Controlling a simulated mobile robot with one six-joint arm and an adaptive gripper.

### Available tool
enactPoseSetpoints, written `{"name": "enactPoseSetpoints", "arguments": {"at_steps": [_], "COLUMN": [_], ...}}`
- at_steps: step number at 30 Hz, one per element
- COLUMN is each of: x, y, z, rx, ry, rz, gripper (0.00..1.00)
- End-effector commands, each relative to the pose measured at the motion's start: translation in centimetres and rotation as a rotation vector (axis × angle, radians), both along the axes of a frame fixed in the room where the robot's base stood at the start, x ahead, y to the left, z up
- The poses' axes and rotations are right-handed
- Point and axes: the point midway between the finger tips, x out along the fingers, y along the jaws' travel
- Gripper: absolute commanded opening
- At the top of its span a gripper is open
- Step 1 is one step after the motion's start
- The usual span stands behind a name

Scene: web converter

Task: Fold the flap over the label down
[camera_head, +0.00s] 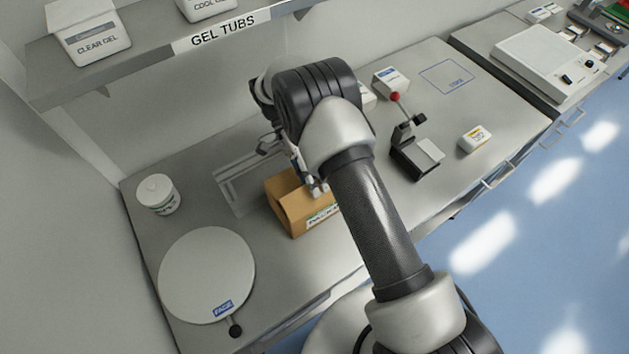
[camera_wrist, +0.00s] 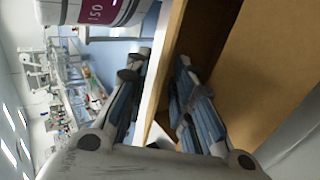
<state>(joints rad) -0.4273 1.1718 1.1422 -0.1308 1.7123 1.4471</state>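A brown cardboard box (camera_head: 286,187) stands on the grey bench, with a white label (camera_head: 321,215) on its lower right side in the head view. My gripper (camera_head: 316,187) is at the box's upper edge above the label. In the wrist view my gripper (camera_wrist: 158,88) is open, its fingers spread on either side of an upright cardboard panel (camera_wrist: 168,65). One finger is outside the panel and the other is on the inner side. A gap shows beside the panel, so it does not look gripped. My arm hides part of the box; I cannot tell the flap's exact angle.
A round white turntable (camera_head: 200,275) and a white tub (camera_head: 157,193) stand left of the box. A small press with a red knob (camera_head: 410,145) and a small carton (camera_head: 474,138) stand to the right. A shelf (camera_head: 150,62) with gel tubs hangs above.

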Motion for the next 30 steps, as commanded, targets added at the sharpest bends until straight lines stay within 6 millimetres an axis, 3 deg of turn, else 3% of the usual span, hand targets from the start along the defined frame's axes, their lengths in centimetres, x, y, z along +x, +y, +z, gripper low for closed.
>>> {"name": "enactPoseSetpoints", "arguments": {"at_steps": [11, 21, 30], "x": [0.5, 3.5, 4.6], "y": [0.3, 2.3, 3.2], "z": [0.4, 3.2, 4.5], "rx": [0.001, 0.002, 0.002], "ry": [-0.002, -0.004, -0.004], "rz": [0.001, 0.001, 0.001], "gripper": [0.23, 0.23, 0.23]}}
